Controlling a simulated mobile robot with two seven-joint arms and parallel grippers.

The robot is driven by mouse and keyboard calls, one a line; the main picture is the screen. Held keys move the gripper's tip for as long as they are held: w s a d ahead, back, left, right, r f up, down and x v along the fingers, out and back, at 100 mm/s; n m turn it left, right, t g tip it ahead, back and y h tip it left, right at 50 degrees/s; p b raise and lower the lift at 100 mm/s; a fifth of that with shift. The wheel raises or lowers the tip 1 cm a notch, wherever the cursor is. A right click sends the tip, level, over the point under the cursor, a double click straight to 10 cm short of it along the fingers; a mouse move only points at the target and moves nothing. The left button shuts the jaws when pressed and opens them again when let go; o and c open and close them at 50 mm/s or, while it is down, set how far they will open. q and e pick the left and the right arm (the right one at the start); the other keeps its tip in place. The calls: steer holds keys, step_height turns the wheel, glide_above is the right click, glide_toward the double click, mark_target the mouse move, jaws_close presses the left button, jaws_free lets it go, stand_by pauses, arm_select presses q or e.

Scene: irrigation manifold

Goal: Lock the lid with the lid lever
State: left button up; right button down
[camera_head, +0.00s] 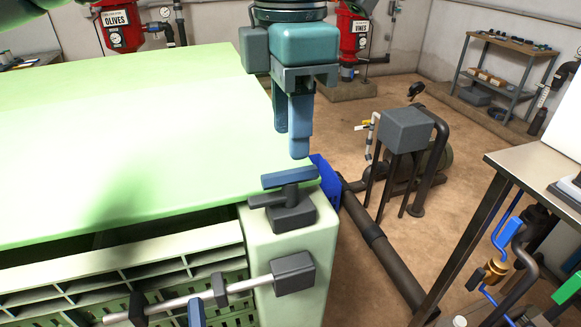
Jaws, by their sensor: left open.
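The large pale green lid (150,130) fills the left of the view, over a pale green box (285,265). A dark gap with slats shows beneath the lid's front edge. The lid lever (290,180), with a blue grip on a dark pivot block, sits at the box's front right corner, next to the lid's edge. My left gripper (290,142) points down just above and behind the lever. Its two blue fingers are apart and empty, and it looks clear of the lever, though the exact gap is hard to tell. My right gripper is out of view.
A metal rod with dark clamps (215,290) runs along the box's front. A blue panel (325,183) and dark pipe (375,240) lie right of the box. A grey box on legs (405,130) stands beyond. A metal table (535,170) is at right.

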mark_target(291, 171)
arm_select(q)
step_height(291, 171, down, 8)
steer(key=shift+w+r+p, duration=0.1)
steer(key=shift+r+p, duration=0.05)
steer(key=shift+p, duration=0.35)
steer(key=shift+c, duration=0.2)
jaws_close()
